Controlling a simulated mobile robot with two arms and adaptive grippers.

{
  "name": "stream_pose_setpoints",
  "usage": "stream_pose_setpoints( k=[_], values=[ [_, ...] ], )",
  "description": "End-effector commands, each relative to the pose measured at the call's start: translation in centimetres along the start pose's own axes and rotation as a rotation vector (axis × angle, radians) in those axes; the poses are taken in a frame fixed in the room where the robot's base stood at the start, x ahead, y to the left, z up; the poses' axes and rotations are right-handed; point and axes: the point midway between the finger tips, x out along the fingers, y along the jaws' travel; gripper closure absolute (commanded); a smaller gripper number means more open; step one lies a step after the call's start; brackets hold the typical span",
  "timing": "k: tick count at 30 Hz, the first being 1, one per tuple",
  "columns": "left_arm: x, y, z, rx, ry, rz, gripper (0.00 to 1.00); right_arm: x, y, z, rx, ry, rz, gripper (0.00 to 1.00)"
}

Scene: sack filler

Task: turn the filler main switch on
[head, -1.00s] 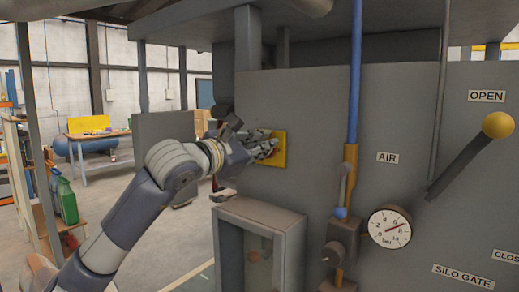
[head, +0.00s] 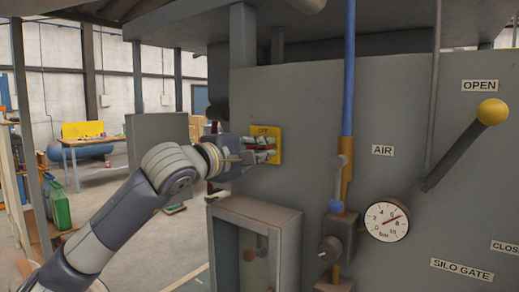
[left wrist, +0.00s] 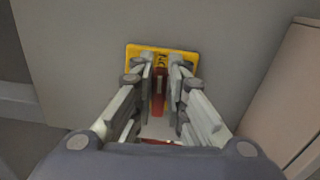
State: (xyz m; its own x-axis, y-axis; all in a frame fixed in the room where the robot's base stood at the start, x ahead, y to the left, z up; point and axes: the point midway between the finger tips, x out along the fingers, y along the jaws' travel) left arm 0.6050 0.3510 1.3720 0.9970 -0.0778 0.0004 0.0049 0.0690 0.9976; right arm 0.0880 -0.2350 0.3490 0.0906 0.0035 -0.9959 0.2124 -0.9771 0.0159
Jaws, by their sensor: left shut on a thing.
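The filler main switch is a yellow plate (head: 276,132) on the grey panel, left of the blue pipe. Lettering that looks like OFF shows at its top in the head view. Its red handle (left wrist: 158,92) stands upright between my fingers in the left wrist view, where the yellow plate (left wrist: 133,52) shows behind it. My left gripper (head: 268,148) is at the plate and shut on the red handle, with a finger on each side. The fingers hide most of the handle in the head view. My right gripper is not in view.
A grey open-fronted box (head: 285,222) juts out below the switch. Right of it are a blue pipe (head: 348,80), a small valve (head: 333,248), a pressure gauge (head: 386,222) and the silo gate lever (head: 455,150) with a yellow knob.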

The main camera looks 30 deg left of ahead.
Motion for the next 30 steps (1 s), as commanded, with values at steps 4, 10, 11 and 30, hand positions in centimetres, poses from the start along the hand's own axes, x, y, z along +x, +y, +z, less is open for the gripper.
stream_pose_setpoints(
  k=[4, 10, 11, 30],
  values=[
    [0.02, -0.30, 0.08, 0.049, -0.002, -0.003, 1.00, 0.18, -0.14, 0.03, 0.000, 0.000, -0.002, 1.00],
    [0.03, -0.39, 0.10, 0.080, -0.003, -0.004, 1.00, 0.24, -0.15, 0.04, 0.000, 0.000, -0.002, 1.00],
    [0.03, -0.39, 0.10, 0.083, -0.003, -0.004, 1.00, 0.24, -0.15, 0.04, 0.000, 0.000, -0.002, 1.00],
    [0.03, -0.37, 0.06, 0.085, -0.002, -0.003, 0.67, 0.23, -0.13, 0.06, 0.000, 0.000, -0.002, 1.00]
  ],
)
